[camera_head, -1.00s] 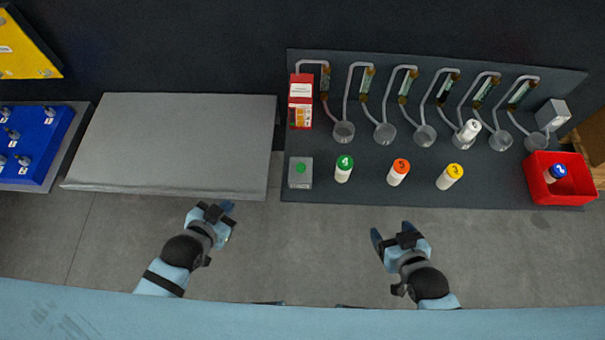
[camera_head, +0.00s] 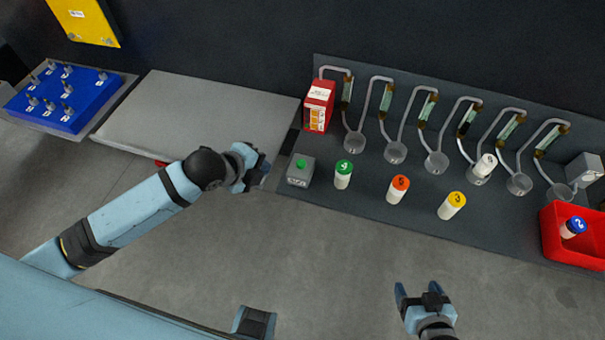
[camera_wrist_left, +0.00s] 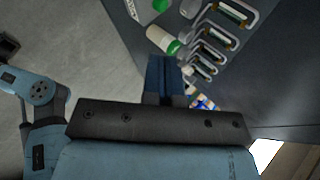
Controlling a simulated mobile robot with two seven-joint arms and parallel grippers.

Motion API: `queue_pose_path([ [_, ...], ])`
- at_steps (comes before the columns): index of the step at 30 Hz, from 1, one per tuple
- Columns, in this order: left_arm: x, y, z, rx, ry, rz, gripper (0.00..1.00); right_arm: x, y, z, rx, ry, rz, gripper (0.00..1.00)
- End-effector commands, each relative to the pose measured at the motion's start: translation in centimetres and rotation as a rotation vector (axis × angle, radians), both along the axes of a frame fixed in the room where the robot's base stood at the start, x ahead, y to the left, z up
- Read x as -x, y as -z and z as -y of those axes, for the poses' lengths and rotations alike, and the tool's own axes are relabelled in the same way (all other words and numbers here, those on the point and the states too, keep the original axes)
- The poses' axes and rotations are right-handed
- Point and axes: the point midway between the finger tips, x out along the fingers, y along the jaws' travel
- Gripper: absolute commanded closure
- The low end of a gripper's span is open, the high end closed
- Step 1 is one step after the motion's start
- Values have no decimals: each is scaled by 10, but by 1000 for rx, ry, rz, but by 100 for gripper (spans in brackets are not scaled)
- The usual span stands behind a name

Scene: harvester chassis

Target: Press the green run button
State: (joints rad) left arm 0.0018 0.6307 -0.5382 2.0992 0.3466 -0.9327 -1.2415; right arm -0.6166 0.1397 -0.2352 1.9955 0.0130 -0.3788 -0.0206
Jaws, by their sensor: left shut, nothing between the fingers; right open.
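The green run button (camera_head: 301,163) sits on top of a small grey box (camera_head: 298,177) at the left end of the dark panel. My left gripper (camera_head: 262,172) is shut and empty, just left of the grey box and apart from it. In the left wrist view the shut fingers (camera_wrist_left: 164,75) point toward the panel, and the green button (camera_wrist_left: 160,5) shows at the top edge, partly cut off. My right gripper (camera_head: 422,291) is open and empty, in front of the panel over the floor.
White bottles with green (camera_head: 343,174), orange (camera_head: 398,188) and yellow (camera_head: 452,205) caps stand right of the button box. A red box (camera_head: 318,106) stands behind it. A red bin (camera_head: 556,245) holds a blue-capped bottle. A grey table (camera_head: 175,115) lies to the left.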

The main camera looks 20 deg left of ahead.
Motion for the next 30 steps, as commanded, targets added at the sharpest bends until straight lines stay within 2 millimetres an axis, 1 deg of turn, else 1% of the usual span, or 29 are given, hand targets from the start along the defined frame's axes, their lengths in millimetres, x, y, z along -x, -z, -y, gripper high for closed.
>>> queue_pose_path([
  [5,-3,-2,-3,-47,39,9,100,0,2,-1,-1,-1,0,25],
  [17,-4,-1,-2,-48,40,9,100,-1,2,-1,-1,-1,2,25],
  [20,-10,6,1,-48,39,8,100,-1,1,-1,-1,-1,2,25],
  [23,-21,16,7,-46,39,9,100,-1,0,0,-1,0,2,25],
  [30,-53,53,26,-45,38,7,100,-1,-4,0,0,1,2,25],
])
